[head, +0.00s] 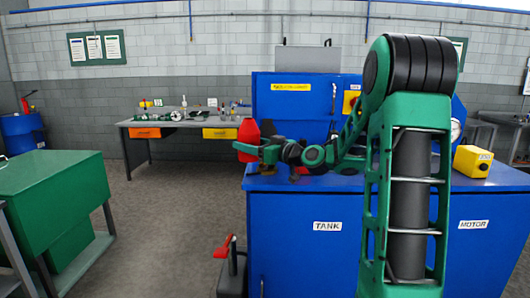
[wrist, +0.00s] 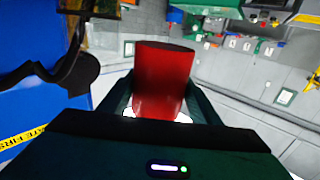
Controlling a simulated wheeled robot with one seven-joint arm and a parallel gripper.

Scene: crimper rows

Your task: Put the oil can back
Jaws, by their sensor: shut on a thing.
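The red oil can (head: 248,135) is in my gripper (head: 256,150), held in the air beside the left end of the blue machine. In the head view it looks upright, with a narrower top and part of its side behind the green fingers. In the wrist view the red can (wrist: 164,75) fills the space between the two dark green fingers of my gripper (wrist: 162,100). The fingers are shut on its sides. Its far end is clear of the fingers, and nothing visible touches it from below.
The blue machine (head: 290,235), labelled TANK and MOTOR, stands in front, with a yellow box (head: 472,161) on its right. A workbench (head: 190,123) with several small items stands at the back. A green cabinet (head: 45,185) is at the left. The floor (head: 165,200) between is open.

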